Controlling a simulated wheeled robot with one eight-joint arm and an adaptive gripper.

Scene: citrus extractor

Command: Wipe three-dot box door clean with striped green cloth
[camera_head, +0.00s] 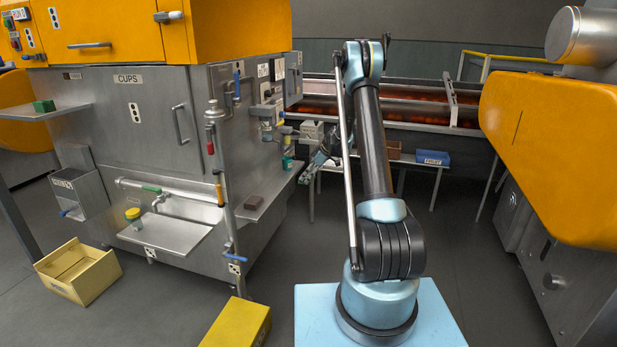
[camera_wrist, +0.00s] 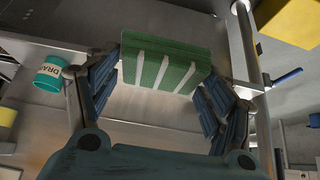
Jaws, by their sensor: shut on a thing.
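My gripper (camera_wrist: 158,82) is shut on the striped green cloth (camera_wrist: 165,66), a thick folded pad with white stripes, held between its fingers in the wrist view. In the head view my gripper (camera_head: 312,168) is small and far off, beside the machine's right side; the cloth cannot be made out there. The CUPS door (camera_head: 141,115) on the steel machine front has a small dotted plate (camera_head: 135,112). A grey box (camera_head: 266,88) with labels sits at the machine's upper right. I cannot tell which of these is the three-dot box.
A teal cup marked DRAIN (camera_wrist: 48,74) stands left of my gripper in the wrist view. A brown block (camera_head: 254,202) lies on the machine's side shelf. A green block (camera_head: 44,105) lies on the left shelf. A blue bin (camera_head: 433,158) is behind.

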